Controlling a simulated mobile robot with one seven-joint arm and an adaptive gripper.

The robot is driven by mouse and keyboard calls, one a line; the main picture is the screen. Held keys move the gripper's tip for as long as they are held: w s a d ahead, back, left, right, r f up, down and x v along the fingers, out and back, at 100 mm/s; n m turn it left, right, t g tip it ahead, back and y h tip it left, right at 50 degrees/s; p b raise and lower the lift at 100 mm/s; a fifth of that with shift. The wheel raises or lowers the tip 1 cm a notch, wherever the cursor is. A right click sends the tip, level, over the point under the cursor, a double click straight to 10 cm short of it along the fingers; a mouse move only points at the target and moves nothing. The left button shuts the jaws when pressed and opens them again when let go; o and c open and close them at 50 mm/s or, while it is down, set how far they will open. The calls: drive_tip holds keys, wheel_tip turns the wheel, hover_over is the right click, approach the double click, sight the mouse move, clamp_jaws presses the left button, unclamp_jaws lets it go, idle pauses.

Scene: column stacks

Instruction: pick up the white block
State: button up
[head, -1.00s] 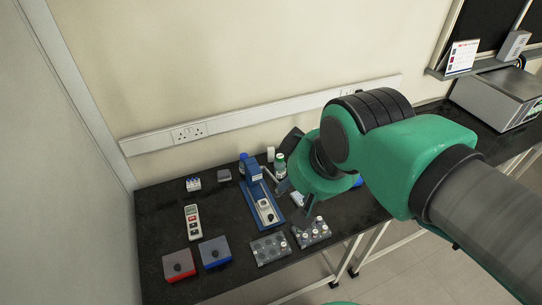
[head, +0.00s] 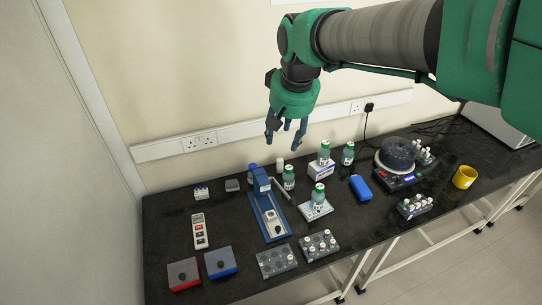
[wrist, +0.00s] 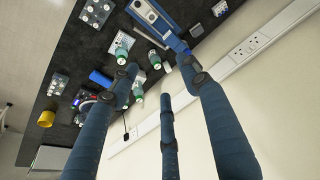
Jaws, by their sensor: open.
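Two white blocks each have a green-capped bottle standing on them. The thicker white block (head: 321,171) is near the back of the bench under one bottle (head: 324,153). A flatter white block (head: 308,212) lies nearer the front under another bottle (head: 318,196); it shows partly in the wrist view (wrist: 116,43). I cannot tell which one the task names. My gripper (head: 284,143) is open and empty, its fingers pointing down. It hangs above the back of the bench, left of the thicker block and apart from everything. In the wrist view its fingers hide part of the bench.
A blue device (head: 267,212) stands left of the flatter block. Free bottles (head: 288,178) (head: 348,154) stand near the blocks. A blue box (head: 360,188), a scale with a dark round load (head: 397,155) and a yellow mug (head: 464,177) are to the right. Racks (head: 319,245) line the front.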

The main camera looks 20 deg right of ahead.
drive_tip(key=w+d+f+g, duration=0.1)
drive_tip(key=w+f, duration=0.1)
drive_tip(key=w, duration=0.3)
drive_tip(key=w+d+f, duration=0.2)
drive_tip(key=w, duration=0.3)
drive_tip(key=m+g, duration=0.2)
drive_tip(key=g, duration=0.1)
hover_over(280, 160)
wheel_tip(280, 160, down, 25)
drive_tip(key=shift+r+b, duration=0.1)
drive_tip(key=shift+b, duration=0.3)
drive_tip(key=shift+f+b, duration=0.9)
drive_tip(key=shift+f, duration=3.35)
drive_tip(key=shift+f+b, duration=0.9)
drive_tip(key=shift+f, duration=1.75)
